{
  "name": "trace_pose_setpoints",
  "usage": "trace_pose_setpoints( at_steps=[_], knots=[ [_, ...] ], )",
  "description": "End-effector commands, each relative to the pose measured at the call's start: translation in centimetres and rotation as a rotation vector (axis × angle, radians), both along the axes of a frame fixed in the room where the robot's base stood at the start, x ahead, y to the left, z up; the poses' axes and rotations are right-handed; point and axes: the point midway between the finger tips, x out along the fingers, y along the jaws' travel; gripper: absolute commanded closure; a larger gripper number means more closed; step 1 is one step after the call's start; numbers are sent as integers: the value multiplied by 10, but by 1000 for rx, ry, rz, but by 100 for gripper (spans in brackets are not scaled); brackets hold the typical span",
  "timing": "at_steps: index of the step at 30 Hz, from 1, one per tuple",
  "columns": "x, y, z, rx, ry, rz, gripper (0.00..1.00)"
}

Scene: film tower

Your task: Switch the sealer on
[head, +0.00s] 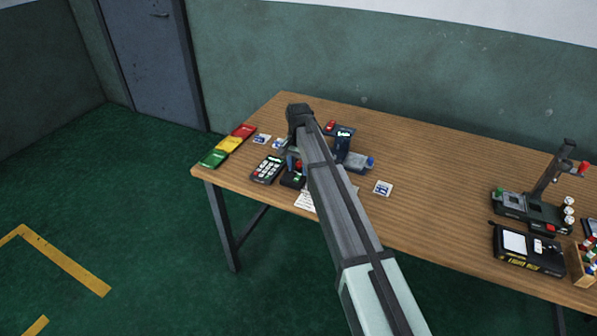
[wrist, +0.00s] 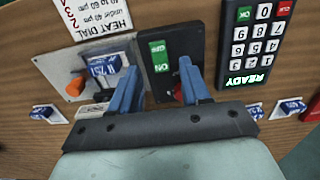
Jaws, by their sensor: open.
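In the wrist view a black switch box (wrist: 163,75) bears a green ON label (wrist: 158,57) and a red switch part (wrist: 178,94). My gripper (wrist: 158,68) is open above this box. One blue finger is at the box's left edge, the other close beside the red part, partly covering it; I cannot tell whether they touch. In the head view the switch box (head: 292,181) stands near the table's front edge, below my gripper (head: 292,161), which my arm partly hides. Which way the switch is set is unclear.
A keypad reading READY (wrist: 249,78) stands right of the box in the wrist view. A grey plate (wrist: 72,86) with a blue-and-white labelled block and a HEAT DIAL card (wrist: 98,15) are left. Green, yellow and red packs (head: 229,144) line the table's left end.

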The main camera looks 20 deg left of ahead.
Motion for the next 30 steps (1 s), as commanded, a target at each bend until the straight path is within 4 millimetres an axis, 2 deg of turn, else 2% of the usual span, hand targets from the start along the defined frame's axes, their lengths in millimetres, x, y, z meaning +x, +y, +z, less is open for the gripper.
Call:
trace_pose_setpoints(
  at_steps=[6,18,30],
  knots=[
    [0,0,-19,0,0,0,53],
    [0,0,-23,0,0,0,54],
    [0,0,-23,0,0,0,92]
  ],
)
